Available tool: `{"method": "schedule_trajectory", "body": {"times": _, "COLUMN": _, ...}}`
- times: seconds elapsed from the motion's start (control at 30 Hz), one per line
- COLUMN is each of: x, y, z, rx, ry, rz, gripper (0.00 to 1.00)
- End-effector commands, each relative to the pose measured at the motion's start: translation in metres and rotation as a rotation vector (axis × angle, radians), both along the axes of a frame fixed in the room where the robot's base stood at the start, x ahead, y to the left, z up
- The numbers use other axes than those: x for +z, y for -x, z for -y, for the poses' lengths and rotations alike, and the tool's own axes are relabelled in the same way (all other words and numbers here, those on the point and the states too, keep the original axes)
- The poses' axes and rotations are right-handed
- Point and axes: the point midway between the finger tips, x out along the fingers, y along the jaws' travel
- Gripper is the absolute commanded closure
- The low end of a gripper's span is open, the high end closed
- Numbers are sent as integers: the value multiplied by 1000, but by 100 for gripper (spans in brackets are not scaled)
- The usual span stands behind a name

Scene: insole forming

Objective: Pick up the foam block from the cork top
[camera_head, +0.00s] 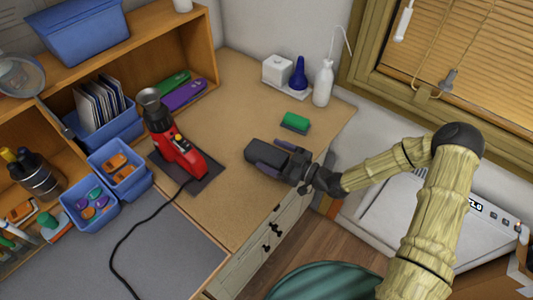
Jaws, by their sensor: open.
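My gripper (266,154) is above the cork top, just below and left of the block in the picture. Its dark jaws are open and point left. No object shows between them, and the block is apart from them. My gripper's height above the top is hard to tell.
A red heat tool (179,150) stands on a dark pad left of my gripper, its black cord trailing forward. A white squeeze bottle (323,83) and a blue bulb (298,74) stand behind the block. Blue bins (119,170) sit at left. Cork between is clear.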

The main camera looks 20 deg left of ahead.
Motion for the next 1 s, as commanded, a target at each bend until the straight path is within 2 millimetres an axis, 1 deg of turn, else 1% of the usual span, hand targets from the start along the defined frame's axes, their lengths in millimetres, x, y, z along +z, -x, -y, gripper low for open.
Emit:
{"method": "schedule_trajectory", "body": {"times": 0.03, "x": 2, "y": -1, "z": -6, "rx": 2, "ry": 0, "rz": -1, "gripper": 15}}
{"method": "schedule_trajectory", "body": {"times": 0.13, "x": 0, "y": -3, "z": -11, "rx": 0, "ry": 1, "rz": 0, "gripper": 15}}
{"method": "schedule_trajectory", "body": {"times": 0.63, "x": 0, "y": -3, "z": -10, "rx": 0, "ry": 1, "rz": 0, "gripper": 15}}
{"method": "schedule_trajectory", "body": {"times": 0.77, "x": 0, "y": -3, "z": -10, "rx": 0, "ry": 1, "rz": 0, "gripper": 41}}
{"method": "schedule_trajectory", "body": {"times": 0.8, "x": 0, "y": -3, "z": -10, "rx": 0, "ry": 1, "rz": 0, "gripper": 49}}
{"method": "schedule_trajectory", "body": {"times": 0.87, "x": 0, "y": -3, "z": -10, "rx": 0, "ry": 1, "rz": 0, "gripper": 61}}
{"method": "schedule_trajectory", "body": {"times": 0.9, "x": 0, "y": -3, "z": -10, "rx": 0, "ry": 1, "rz": 0, "gripper": 64}}
{"method": "schedule_trajectory", "body": {"times": 1.0, "x": 0, "y": -3, "z": -10, "rx": 0, "ry": 0, "rz": 0, "gripper": 64}}
